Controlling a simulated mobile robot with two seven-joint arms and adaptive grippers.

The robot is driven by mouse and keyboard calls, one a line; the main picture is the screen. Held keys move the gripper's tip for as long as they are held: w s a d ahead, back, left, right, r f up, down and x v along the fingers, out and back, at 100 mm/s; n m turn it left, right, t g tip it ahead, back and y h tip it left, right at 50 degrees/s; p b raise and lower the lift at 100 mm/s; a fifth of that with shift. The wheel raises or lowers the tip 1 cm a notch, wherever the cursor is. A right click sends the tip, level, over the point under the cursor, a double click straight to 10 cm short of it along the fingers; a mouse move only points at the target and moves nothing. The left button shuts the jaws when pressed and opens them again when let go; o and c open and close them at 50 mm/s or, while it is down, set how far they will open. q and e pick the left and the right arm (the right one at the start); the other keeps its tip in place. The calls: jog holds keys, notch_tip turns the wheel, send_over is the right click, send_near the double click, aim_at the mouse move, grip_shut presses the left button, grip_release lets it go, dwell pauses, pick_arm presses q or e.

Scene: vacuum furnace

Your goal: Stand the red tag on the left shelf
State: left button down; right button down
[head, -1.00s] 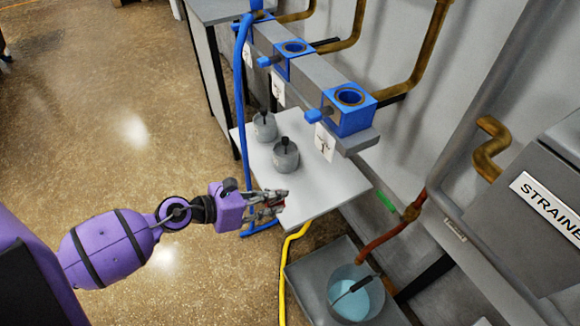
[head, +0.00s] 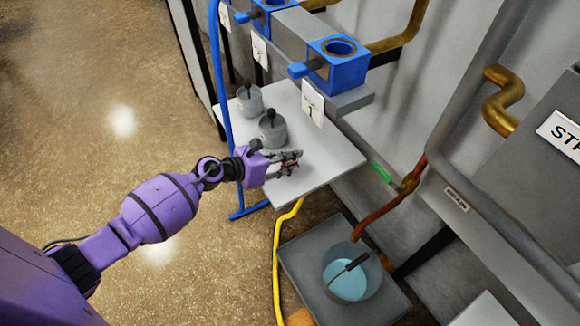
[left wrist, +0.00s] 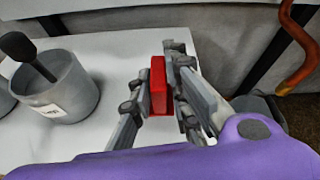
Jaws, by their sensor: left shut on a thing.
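The red tag (left wrist: 158,86) is a small red block, upright between the fingers of my left gripper (left wrist: 160,92) in the left wrist view. My left gripper is shut on it. In the head view the left gripper (head: 294,162) is over the front part of a white shelf (head: 318,180), with only a little red showing between the fingers. I cannot tell whether the tag touches the shelf. My right gripper is not in view.
Two grey pots with black handles stand on the shelf, the nearer one (head: 272,128) just beyond my gripper. Blue valve blocks (head: 338,68) with white tags hang above. A blue hose (head: 226,110) runs by the shelf's left edge. A grey tray (head: 300,250) with a pot of blue liquid (head: 348,280) is below.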

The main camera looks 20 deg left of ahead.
pick_arm(q)
jog(key=f, duration=0.1)
jog(key=f+b, duration=0.2)
jog(key=f, duration=0.1)
jog(key=shift+w+d, duration=0.1)
jog(key=shift+w, duration=0.15)
jog(key=shift+r, duration=0.15)
jog(key=shift+f, duration=0.2)
jog(key=c, duration=1.7)
grip_release()
jog(key=shift+o, duration=0.2)
jog(key=shift+r, duration=0.15)
